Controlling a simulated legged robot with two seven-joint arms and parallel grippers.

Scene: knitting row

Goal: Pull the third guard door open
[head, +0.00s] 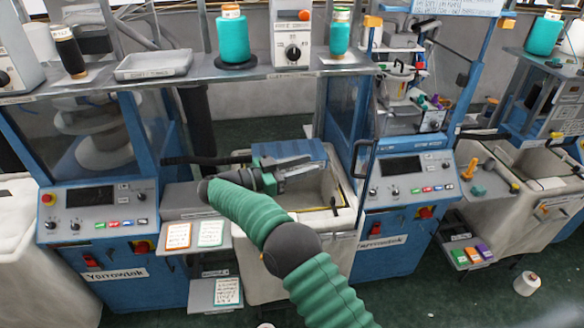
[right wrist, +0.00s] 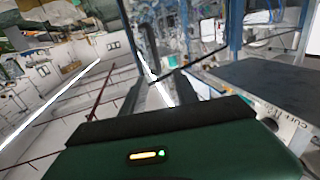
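My right arm comes up from the bottom of the head view. Its gripper (head: 300,165) points right, over a pale open bin (head: 335,215) between two blue machines. Whether its fingers are apart or together is unclear. A clear guard panel in a blue frame (head: 344,115) stands right of the gripper, with a black bar handle (head: 357,165) near its lower edge. The gripper appears apart from this handle. Another clear guard panel (head: 85,130) is on the left machine. I cannot tell which door is the third. My left gripper is not in view.
Control panels (head: 408,178) stand on the right machine and on the left one (head: 98,208). A shelf with teal yarn cones (head: 234,38) and a grey tray (head: 153,64) runs above. A cone (head: 527,283) stands on the green floor at right.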

